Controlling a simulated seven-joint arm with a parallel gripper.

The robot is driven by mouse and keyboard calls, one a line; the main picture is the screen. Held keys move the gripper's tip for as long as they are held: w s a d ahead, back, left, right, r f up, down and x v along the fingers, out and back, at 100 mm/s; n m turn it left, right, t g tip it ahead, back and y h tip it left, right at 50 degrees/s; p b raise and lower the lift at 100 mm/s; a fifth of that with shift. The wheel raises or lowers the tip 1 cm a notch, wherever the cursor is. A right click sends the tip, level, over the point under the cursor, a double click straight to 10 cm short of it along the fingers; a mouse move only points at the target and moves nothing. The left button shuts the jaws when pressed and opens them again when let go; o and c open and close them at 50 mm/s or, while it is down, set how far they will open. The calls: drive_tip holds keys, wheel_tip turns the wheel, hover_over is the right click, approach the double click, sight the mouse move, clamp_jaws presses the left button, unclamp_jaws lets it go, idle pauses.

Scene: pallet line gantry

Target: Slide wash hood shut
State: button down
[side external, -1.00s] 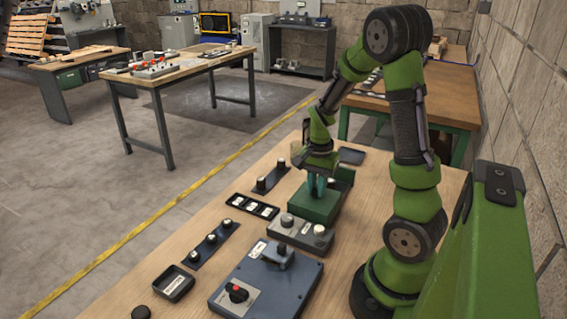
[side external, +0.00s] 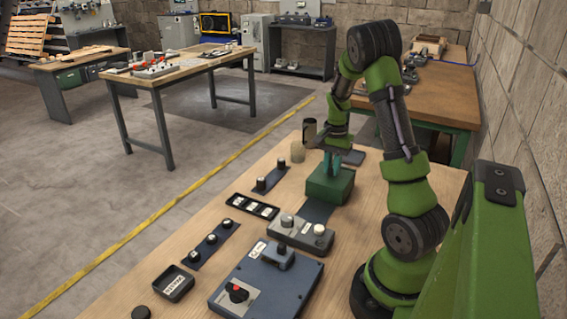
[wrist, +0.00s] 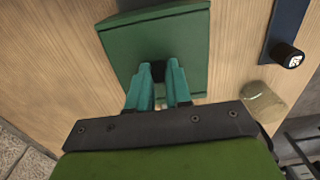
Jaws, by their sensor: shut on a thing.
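The wash hood appears to be the green box (side external: 328,188) on the wooden bench, near the far end of a dark base strip (side external: 314,210). In the wrist view the hood's green top (wrist: 130,50) fills the upper middle, with a small dark knob (wrist: 159,72) on it. My gripper (side external: 331,164) is above the hood, with its teal fingers pointing down. In the wrist view the fingers (wrist: 158,75) are shut around the knob. The hood's inside and whatever it covers are hidden.
A grey box with two knobs (side external: 300,235) and a blue-grey control box (side external: 265,285) stand on the near side. A beige cylinder (side external: 298,151) and a dark cylinder (side external: 309,130) stand close behind the hood. A strip with black knobs (side external: 271,177) lies to the left.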

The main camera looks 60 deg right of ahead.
drive_tip(key=shift+d+r, duration=0.1)
drive_tip(key=shift+d, duration=0.25)
drive_tip(key=c, duration=1)
unclamp_jaws()
drive_tip(key=shift+a, duration=0.15)
drive_tip(key=shift+c, duration=0.2)
wheel_tip(320, 180, up, 17)
